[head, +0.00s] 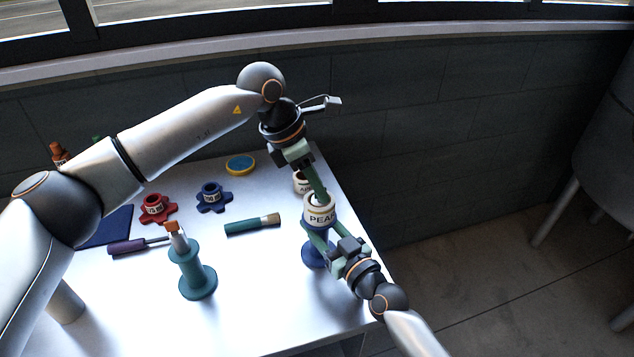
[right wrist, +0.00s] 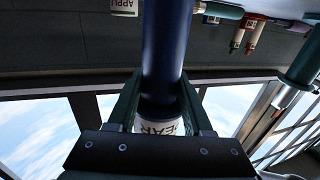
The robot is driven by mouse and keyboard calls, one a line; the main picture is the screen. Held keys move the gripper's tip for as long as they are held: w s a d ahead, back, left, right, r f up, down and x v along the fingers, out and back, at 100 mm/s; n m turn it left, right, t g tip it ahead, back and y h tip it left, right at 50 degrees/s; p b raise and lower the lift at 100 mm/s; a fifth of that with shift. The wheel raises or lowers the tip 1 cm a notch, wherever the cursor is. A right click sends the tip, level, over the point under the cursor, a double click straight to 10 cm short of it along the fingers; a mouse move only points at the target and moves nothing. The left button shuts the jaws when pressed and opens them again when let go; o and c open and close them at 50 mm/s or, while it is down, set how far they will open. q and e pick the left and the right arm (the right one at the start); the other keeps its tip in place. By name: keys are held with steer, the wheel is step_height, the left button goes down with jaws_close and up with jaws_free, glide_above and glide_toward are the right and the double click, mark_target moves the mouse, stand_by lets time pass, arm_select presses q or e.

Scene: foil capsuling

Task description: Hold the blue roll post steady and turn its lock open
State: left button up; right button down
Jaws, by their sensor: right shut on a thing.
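The blue roll post stands upright near the right edge of the white table, its round blue base (head: 314,254) showing in the head view. A white roll labelled PEAR (head: 319,216) sits on its upper part. My right gripper (head: 318,232) is shut on the blue post just below the roll; the right wrist view shows the blue shaft (right wrist: 165,50) between its fingers. My left gripper (head: 319,194) reaches down to the top of the post from above. Its fingers overlap there and I cannot tell whether they are closed. The lock is hidden by them.
A teal post (head: 192,272) stands front left. A red star knob (head: 155,208), a blue star knob (head: 211,197), a teal-handled brush (head: 250,225), a purple screwdriver (head: 128,246) and a blue-yellow disc (head: 240,164) lie around. Another white roll (head: 300,184) stands behind the post.

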arm_select(q)
steer(key=v, duration=1.2)
steer(key=shift+d, duration=0.1)
arm_select(e)
steer(key=shift+c, duration=1.2)
jaws_free()
